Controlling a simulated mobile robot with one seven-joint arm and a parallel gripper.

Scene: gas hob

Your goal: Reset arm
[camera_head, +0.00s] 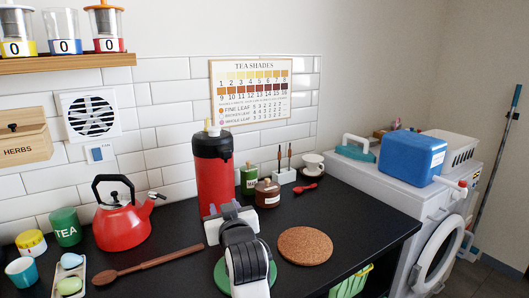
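My arm (248,262) rises from the bottom middle of the head view, over the black counter (180,230). My gripper (230,215) is at its far end, just in front of the red flask (214,175) with a black top. The gripper overlaps the lower part of the flask in the picture. I cannot tell whether they touch.
A green round mat (220,276) lies partly under my arm, with a cork mat (305,246) to its right. A brown jar (267,194) and green bottle (249,179) stand behind. A washing machine (400,190) adjoins right.

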